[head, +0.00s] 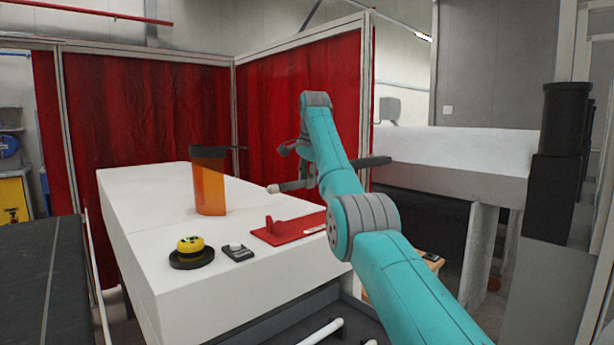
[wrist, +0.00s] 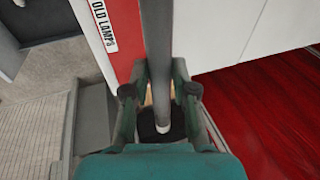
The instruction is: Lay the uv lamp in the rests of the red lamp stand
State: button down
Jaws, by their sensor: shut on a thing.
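The uv lamp (head: 375,162) is a long dark grey rod with a pale end, held roughly level above the right side of the white counter. In the wrist view the lamp (wrist: 157,45) runs lengthwise between the fingers of my gripper (wrist: 160,92), which is shut on it.
Red curtains stand behind. A red piece labelled OLD LAMPS (wrist: 104,25) shows left of the lamp in the wrist view.

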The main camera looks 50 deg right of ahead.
jog(key=shift+f, duration=4.3)
jog(key=c, duration=0.8)
grip_release()
jog(key=shift+c, duration=0.2)
jog(key=shift+r, duration=5)
jog(key=shift+a+r, duration=0.1)
